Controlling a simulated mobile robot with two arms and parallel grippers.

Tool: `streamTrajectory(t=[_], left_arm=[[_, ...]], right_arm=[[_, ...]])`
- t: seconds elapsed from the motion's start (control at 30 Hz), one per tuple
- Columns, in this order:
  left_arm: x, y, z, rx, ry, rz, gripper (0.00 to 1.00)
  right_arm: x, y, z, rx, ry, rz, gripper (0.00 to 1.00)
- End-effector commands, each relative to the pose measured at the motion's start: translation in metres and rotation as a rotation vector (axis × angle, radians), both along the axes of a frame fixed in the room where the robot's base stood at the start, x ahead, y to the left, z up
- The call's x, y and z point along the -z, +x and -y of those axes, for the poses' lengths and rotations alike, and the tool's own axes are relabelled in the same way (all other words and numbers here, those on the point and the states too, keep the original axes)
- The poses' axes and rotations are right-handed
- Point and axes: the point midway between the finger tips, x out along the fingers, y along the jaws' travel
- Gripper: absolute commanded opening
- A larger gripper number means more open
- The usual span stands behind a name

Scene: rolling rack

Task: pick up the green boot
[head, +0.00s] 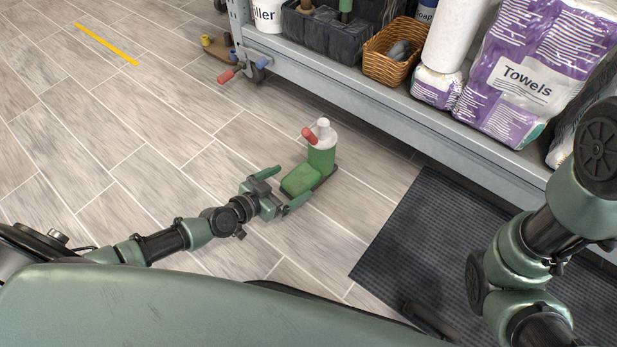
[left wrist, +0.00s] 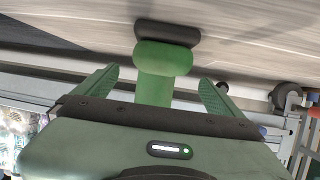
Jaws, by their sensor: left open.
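The green boot (head: 300,180) stands on the tiled floor in the head view, its toe towards my left gripper and its dark sole down. A white piece and a red piece show at the top of its shaft; I cannot tell what they are. My left gripper (head: 288,187) is open, with its fingertips close to the toe. In the left wrist view the boot (left wrist: 163,57) shows between and beyond the two fingers (left wrist: 155,88), with a gap on each side. My right gripper is not in view.
A grey rack shelf (head: 380,100) runs along the back, holding a wicker basket (head: 388,68) and a towels pack (head: 535,75). A black mat (head: 400,250) lies right of the boot. The floor to the left is mostly clear, with a yellow strip (head: 105,44).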

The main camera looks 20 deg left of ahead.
Motion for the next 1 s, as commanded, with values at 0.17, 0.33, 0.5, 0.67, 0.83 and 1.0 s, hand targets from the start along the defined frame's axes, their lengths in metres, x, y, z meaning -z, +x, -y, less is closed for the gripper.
streamTrajectory(t=[0.17, 0.33, 0.5, 0.67, 0.83, 1.0], left_arm=[[0.013, 0.018, 0.010, -0.002, -0.005, 0.001, 0.98], [0.024, 0.039, 0.019, -0.001, -0.003, 0.001, 0.98], [0.027, 0.048, 0.024, 0.000, -0.001, 0.000, 0.98], [0.027, 0.048, 0.024, 0.000, 0.000, -0.001, 0.98], [0.027, 0.048, 0.023, 0.000, 0.000, -0.001, 0.62], [0.027, 0.048, 0.023, 0.000, 0.000, -0.001, 0.15]], right_arm=[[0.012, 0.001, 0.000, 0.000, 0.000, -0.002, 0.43], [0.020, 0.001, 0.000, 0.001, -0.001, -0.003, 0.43], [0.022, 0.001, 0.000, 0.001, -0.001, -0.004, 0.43], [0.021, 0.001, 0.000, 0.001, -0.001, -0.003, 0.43], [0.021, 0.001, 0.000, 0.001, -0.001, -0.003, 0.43], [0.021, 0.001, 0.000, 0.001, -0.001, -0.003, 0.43]])
